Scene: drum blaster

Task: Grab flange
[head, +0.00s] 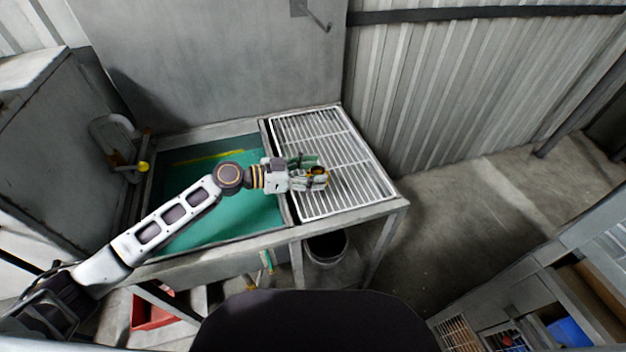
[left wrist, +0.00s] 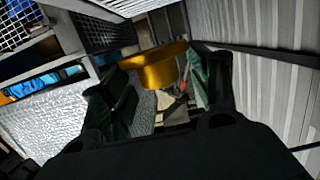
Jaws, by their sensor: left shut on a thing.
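The flange is a yellow-orange ring (left wrist: 155,68) between the green-padded fingers of my left gripper in the left wrist view. My left gripper (head: 312,171) is shut on the flange, over the slatted metal rack (head: 357,186). I cannot tell whether the flange touches the rack. The fingers hide part of it. My right gripper is in neither view.
A basin with a green inside (head: 240,222) lies left of the rack, under my left arm. A grey bin (head: 327,247) stands below. A corrugated wall (head: 450,95) rises behind. Bare floor (head: 470,225) lies to the right, and a shelf with a blue box (head: 568,331) is at lower right.

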